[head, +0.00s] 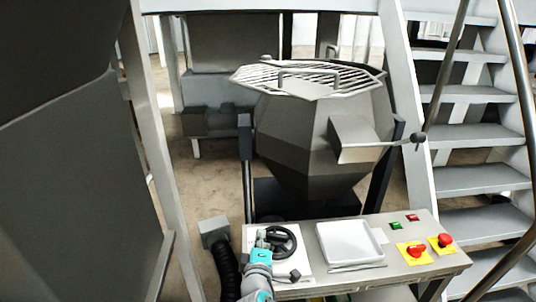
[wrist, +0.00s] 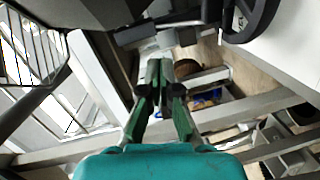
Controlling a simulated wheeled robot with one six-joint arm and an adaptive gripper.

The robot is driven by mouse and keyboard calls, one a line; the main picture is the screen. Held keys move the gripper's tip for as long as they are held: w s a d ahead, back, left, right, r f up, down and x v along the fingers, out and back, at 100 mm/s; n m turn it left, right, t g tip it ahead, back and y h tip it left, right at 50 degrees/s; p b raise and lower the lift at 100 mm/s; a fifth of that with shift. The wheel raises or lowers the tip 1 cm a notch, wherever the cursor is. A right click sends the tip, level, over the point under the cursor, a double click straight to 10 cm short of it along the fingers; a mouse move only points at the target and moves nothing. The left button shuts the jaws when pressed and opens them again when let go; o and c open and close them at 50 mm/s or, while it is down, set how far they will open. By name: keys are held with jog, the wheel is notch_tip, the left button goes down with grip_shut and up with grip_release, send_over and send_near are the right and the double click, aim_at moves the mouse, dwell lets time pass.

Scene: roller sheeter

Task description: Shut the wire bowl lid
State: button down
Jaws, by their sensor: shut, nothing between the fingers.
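The wire bowl lid (head: 310,78), a pale eight-sided grid with a raised handle (head: 310,74), lies across the top of the large grey faceted bowl (head: 290,130) in the head view. Its left corner reaches out past the bowl's side. I cannot tell whether it sits fully on the rim. My gripper (head: 262,236) is low in the head view, over the front panel, well below and in front of the lid. In the wrist view my gripper's green fingers (wrist: 160,75) are together and empty. The lid cannot be made out with certainty there.
The control panel (head: 300,262) carries a black handwheel (head: 282,242), a white tray (head: 349,243) and red stop buttons (head: 417,251). The handwheel also shows in the wrist view (wrist: 262,22). A box arm with a knob (head: 417,137) juts from the bowl. Metal stairs (head: 470,135) stand right.

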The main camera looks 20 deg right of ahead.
aim_at(269, 90)
jog(key=w+a+r+h, duration=0.1)
jog(key=w+r+h, duration=0.15)
jog(key=r, duration=0.45)
jog(key=w+a+r+m+h, duration=0.1)
jog(key=w+r, duration=0.3)
jog(key=r, duration=0.3)
jog(key=w+a+r+h, duration=0.1)
jog(key=w+r, duration=0.2)
jog(key=r, duration=0.4)
notch_tip(269, 90, up, 19)
jog(key=s+a+m+g+h, duration=0.1)
jog(key=m+g+h, duration=0.1)
jog(key=g+h, duration=0.15)
jog(key=shift+w+d, duration=0.8)
jog(key=shift+d, duration=0.85)
jog(key=shift+w+d, duration=0.85)
jog(key=shift+d, duration=0.8)
jog(key=shift+w+d, duration=0.8)
jog(key=shift+d, duration=0.85)
